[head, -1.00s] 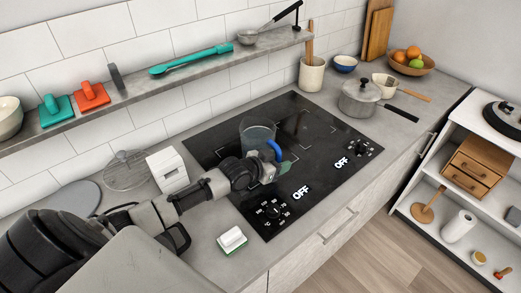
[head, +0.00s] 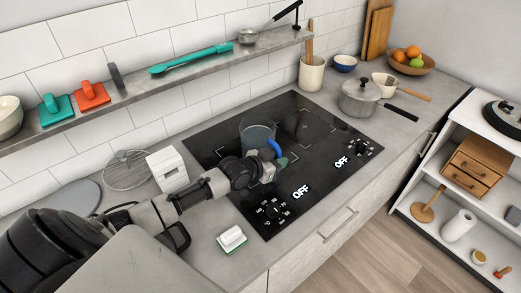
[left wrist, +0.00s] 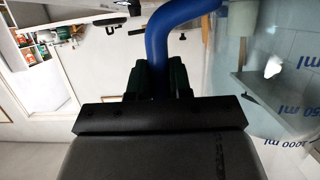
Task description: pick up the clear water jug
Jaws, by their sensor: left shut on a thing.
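The clear water jug (head: 256,133) stands on the black cooktop (head: 216,149) in the head view, with its blue handle (head: 275,149) toward the front right. My left gripper (head: 271,165) is at the handle and shut on it. In the left wrist view the blue handle (left wrist: 171,32) rises from between the dark fingers (left wrist: 160,80), and the jug's clear wall (left wrist: 285,85) with its ml marks fills the right side. The jug looks upright; I cannot tell whether its base touches the cooktop. My right gripper is not in view.
A lidded pot (head: 358,98) and a utensil crock (head: 312,74) stand behind the cooktop. A white box (head: 168,170) and a sponge (head: 231,238) lie near my left arm. A shelf (head: 140,92) with utensils runs along the wall above.

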